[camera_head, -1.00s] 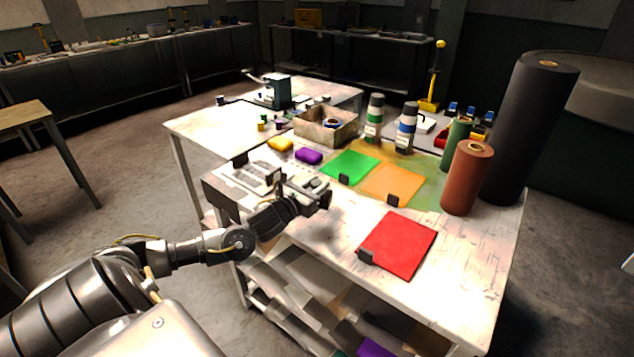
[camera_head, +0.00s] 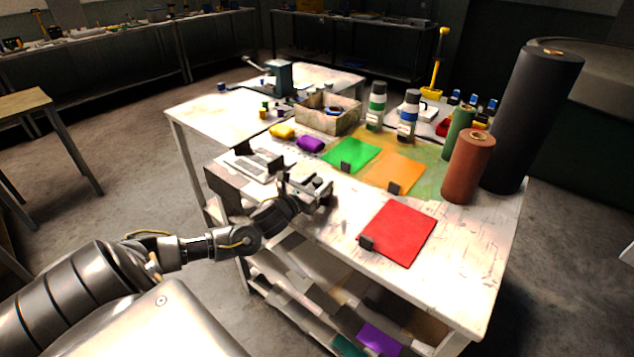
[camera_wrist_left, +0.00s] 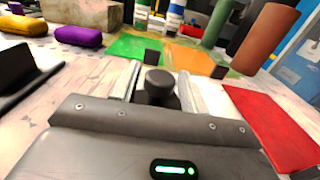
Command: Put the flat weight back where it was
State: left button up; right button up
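My left gripper (camera_head: 318,187) is low over the near left part of the white table (camera_head: 460,275). In the left wrist view its two pale fingers stand apart, with a dark round knob (camera_wrist_left: 159,84) on a wider dark base between them. I cannot tell whether the fingers press on it. The knob may belong to the flat weight, whose body is mostly hidden behind the gripper. Beyond it lie a green sheet (camera_head: 352,152), an orange sheet (camera_head: 399,170) and a red sheet (camera_head: 400,232), each with a small black block at its edge. My right gripper is not in view.
A yellow block (camera_head: 282,132) and a purple block (camera_head: 310,144) lie behind the gripper. An open box (camera_head: 325,118), bottles and upright brown (camera_head: 467,165), green and black rolls stand farther back. Bare table shows between the gripper and the red sheet.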

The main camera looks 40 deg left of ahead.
pick_arm(q)
jog(key=shift+o, duration=0.5)
jog(key=shift+r, duration=0.1)
jog(key=s+b, duration=0.1)
jog(key=s, duration=0.9)
jog(key=shift+s+d, duration=0.15)
jog(key=shift+s, duration=0.9)
